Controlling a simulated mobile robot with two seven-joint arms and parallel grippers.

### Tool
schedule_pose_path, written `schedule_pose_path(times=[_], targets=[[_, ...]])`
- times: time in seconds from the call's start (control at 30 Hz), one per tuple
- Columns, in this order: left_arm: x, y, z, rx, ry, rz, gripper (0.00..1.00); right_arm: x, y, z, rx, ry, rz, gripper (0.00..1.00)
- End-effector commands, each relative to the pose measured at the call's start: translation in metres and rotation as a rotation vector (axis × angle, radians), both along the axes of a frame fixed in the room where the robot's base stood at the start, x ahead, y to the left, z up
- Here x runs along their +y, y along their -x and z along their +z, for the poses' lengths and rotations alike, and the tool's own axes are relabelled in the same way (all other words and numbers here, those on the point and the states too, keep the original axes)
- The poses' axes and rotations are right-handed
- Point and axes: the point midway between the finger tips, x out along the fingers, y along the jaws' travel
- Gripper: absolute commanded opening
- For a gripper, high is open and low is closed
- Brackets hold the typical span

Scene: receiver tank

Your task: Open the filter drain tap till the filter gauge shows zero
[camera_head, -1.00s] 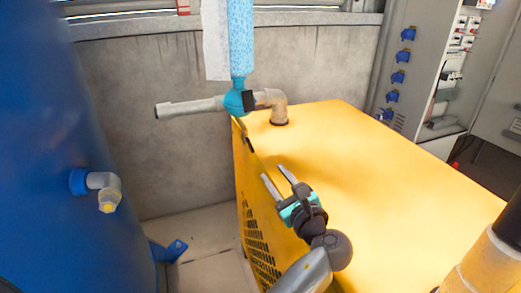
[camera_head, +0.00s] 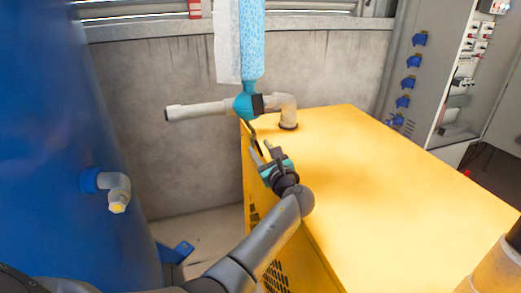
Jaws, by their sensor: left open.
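The filter (camera_head: 251,40) is a tall light-blue patterned column with a pale sheet on its left side. Its teal lower end (camera_head: 244,106) joins a pale horizontal pipe. A thin dark curved piece (camera_head: 251,129), perhaps the drain tap's lever, hangs below it at the yellow housing's back corner. I cannot make out a readable filter gauge. My left gripper (camera_head: 262,148) is open, its two fingers pointing up toward this piece. The fingertips are just below it, and I cannot tell whether they touch it. My right gripper is not in view.
The yellow housing (camera_head: 390,200) fills the right, with a clear flat top and a pale elbow pipe (camera_head: 288,108) rising from it. A blue tank (camera_head: 60,180) with an elbow outlet (camera_head: 117,191) stands left. A concrete wall (camera_head: 160,85) closes the back.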

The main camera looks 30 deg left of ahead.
Motion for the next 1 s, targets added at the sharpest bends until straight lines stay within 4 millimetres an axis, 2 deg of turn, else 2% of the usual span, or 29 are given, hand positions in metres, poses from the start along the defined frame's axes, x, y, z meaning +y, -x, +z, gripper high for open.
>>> schedule_pose_path(times=[0.4,0.77,1.0], targets=[[0.0055,-0.0039,-0.0002,0.0,0.002,0.001,0.41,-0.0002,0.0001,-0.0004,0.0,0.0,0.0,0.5],[0.0051,-0.0037,-0.0003,0.0,0.002,0.001,0.01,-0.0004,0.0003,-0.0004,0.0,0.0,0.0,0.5],[0.005,-0.0036,-0.0004,0.001,0.001,0.001,0.0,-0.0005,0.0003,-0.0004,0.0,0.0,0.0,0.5]])
